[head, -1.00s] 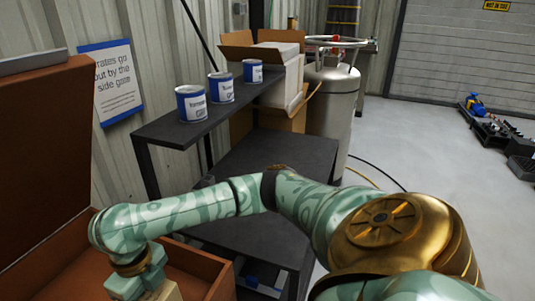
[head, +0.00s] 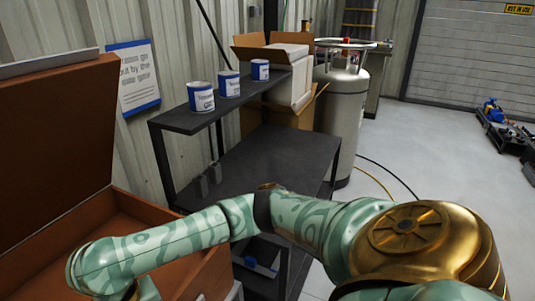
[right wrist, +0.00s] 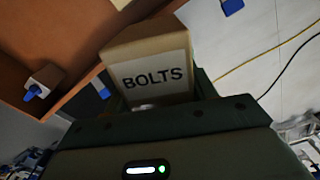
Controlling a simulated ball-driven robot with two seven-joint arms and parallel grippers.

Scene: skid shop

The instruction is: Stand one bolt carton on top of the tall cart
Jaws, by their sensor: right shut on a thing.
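My right gripper (right wrist: 155,92) is shut on a tan carton (right wrist: 148,48) marked BOLTS in the right wrist view. The carton is between the fingers, clear of the palm at its label end. In the head view the right arm reaches across to the lower left, and its gripper and the carton are cut off at the bottom edge. The dark cart (head: 260,158) stands at the middle, with a flat deck and a raised back shelf (head: 188,120). The arm hides part of its front. My left gripper is not in view.
Three blue-and-white cans (head: 229,84) stand on the raised shelf. Two small grey blocks (head: 208,180) are on the deck's left; the rest of its visible surface is clear. An open brown chest (head: 150,230) is at left. A steel tank (head: 340,110) stands behind the cart.

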